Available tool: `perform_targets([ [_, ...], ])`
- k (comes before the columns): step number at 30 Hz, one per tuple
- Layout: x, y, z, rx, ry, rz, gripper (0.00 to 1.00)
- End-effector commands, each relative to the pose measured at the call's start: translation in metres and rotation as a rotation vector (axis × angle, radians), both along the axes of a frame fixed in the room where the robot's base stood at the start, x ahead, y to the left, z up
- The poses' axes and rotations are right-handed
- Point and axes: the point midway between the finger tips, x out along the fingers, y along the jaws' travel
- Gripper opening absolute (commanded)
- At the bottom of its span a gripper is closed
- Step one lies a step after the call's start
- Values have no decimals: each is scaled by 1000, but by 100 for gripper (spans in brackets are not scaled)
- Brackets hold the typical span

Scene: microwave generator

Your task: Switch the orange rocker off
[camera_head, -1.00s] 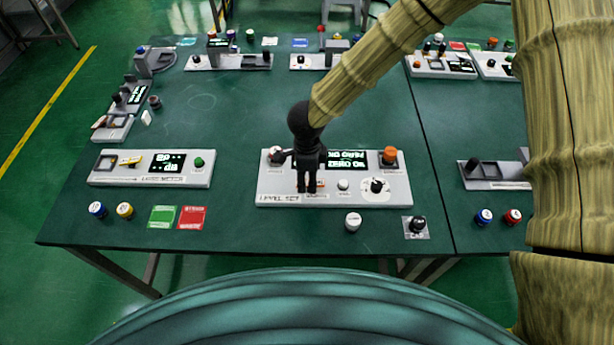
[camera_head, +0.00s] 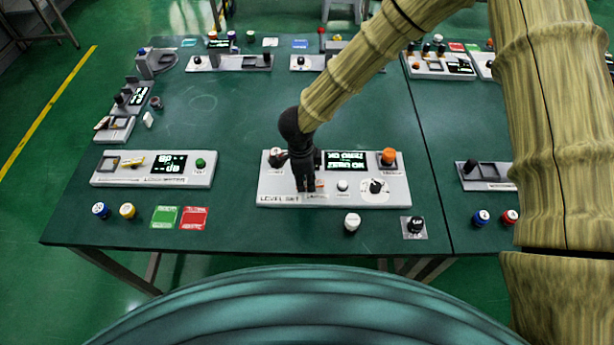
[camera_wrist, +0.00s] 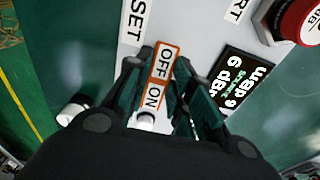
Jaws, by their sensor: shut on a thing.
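The orange rocker (camera_wrist: 161,72) shows in the wrist view as an orange frame around a white face marked OFF and ON. It sits on the light grey LEVEL SET panel (camera_head: 236,0) in the middle of the table. My gripper (camera_wrist: 158,62) has one dark finger on each side of the rocker and is shut on it. In the head view my gripper (camera_head: 307,189) points down at the panel's front left part, where only a small orange-red bit of the rocker (camera_head: 320,184) shows. Which end of the rocker is pressed in I cannot tell.
The panel also carries a lit display (camera_head: 345,161), an orange knob (camera_head: 388,157), a black knob (camera_head: 376,186) and a small white button (camera_head: 342,186). A white-topped knob (camera_head: 352,222) stands in front. Another panel (camera_head: 200,178) lies to the left, with clear table between.

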Motion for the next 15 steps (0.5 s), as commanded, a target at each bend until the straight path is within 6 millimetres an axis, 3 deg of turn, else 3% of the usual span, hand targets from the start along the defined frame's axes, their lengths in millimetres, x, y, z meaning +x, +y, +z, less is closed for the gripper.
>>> perform_targets([
  [15,0,2,-2,-91,0,0,0],
])
